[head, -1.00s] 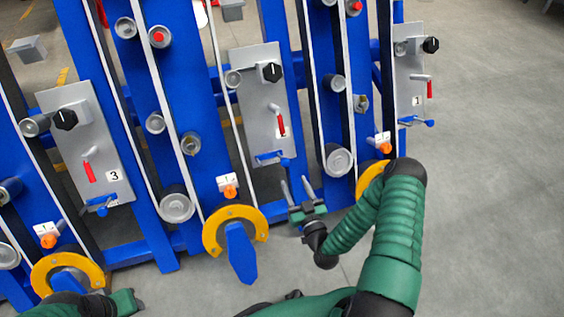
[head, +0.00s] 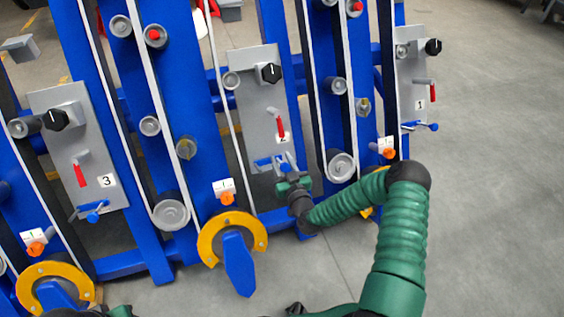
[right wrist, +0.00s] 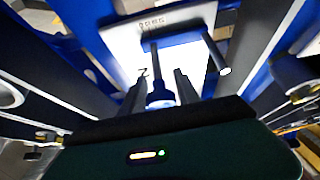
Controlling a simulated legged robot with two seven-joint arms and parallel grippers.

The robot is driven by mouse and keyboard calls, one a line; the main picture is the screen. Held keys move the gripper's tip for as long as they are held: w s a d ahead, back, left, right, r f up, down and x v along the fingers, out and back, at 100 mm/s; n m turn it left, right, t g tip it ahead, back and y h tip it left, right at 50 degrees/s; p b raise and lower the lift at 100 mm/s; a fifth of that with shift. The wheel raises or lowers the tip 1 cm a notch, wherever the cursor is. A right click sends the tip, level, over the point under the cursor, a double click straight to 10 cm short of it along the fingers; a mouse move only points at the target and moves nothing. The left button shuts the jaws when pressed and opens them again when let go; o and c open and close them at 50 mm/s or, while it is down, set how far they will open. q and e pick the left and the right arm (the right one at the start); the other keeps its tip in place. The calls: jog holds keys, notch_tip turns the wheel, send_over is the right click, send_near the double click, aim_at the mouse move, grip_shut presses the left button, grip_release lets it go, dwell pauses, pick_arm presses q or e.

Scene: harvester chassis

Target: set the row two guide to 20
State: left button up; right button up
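The row two plate (head: 257,100) is the middle grey panel, marked 2. It carries a black knob (head: 271,73), a red lever (head: 280,127) and a blue handle (head: 265,163) at its lower end. I cannot tell which part is the guide, or read its setting. My right gripper (head: 286,166) is open at the plate's lower end. In the right wrist view its two fingers (right wrist: 160,88) stand apart on either side of the blue handle (right wrist: 160,92), with no clear grip on it. Only a green bit of my left arm shows at the bottom left; its fingers are hidden.
Similar panels for row three (head: 78,150) and row one (head: 411,80) stand on either side. Blue frame beams, rollers and white belts fill the space between. A yellow ring guard (head: 208,240) and an orange knob (head: 227,198) lie below left. Open grey floor is on the right.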

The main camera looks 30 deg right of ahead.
grip_shut()
jog(key=shift+f, duration=0.1)
dwell(1.0)
